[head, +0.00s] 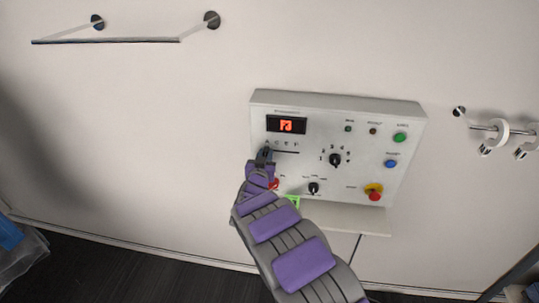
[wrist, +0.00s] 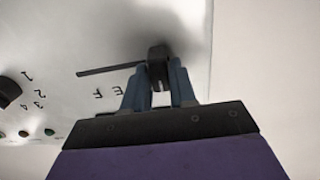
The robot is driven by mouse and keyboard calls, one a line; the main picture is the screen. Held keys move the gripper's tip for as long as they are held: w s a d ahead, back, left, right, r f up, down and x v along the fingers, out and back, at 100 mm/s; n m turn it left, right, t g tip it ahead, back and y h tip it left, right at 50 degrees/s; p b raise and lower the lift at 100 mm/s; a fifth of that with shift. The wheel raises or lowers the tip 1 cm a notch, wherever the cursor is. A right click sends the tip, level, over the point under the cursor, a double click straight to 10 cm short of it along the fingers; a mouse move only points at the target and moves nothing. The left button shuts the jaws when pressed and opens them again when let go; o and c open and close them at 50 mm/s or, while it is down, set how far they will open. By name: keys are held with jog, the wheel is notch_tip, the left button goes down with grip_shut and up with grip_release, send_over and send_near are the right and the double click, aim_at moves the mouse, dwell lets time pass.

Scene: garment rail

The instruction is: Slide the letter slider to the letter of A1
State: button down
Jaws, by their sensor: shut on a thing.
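The control panel (head: 338,108) is a pale box on the wall. Its letter slider has a thin dark slot (head: 287,152) under a row of small letters. The slot shows to the left of the slider knob (wrist: 157,51) in the wrist view. The dark knob is at the left end of the slot in the head view, near the A. My gripper (head: 264,154) is shut on the knob, with one finger on each side of it in the wrist view (wrist: 158,78). The letters E and F show there; the others are hidden behind the fingers.
A lit orange display (head: 286,125) sits above the slider, hard to read. A black number knob (head: 335,160) and a lower selector (head: 314,188) are to the right. Green (head: 400,138), blue (head: 391,164) and red (head: 374,195) buttons line the right side. A wall rail (head: 105,41) hangs upper left.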

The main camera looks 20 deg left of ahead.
jog(key=c, duration=1.3)
grip_release()
jog(key=shift+a, duration=0.15)
jog(key=shift+o, duration=1.4)
jog(key=shift+w+a+f, duration=0.1)
jog(key=shift+a+f, duration=0.1)
jog(key=shift+a, duration=0.25)
jog(key=v, duration=1.7)
jog(key=shift+d+r, duration=0.1)
jog(key=shift+d, duration=0.35)
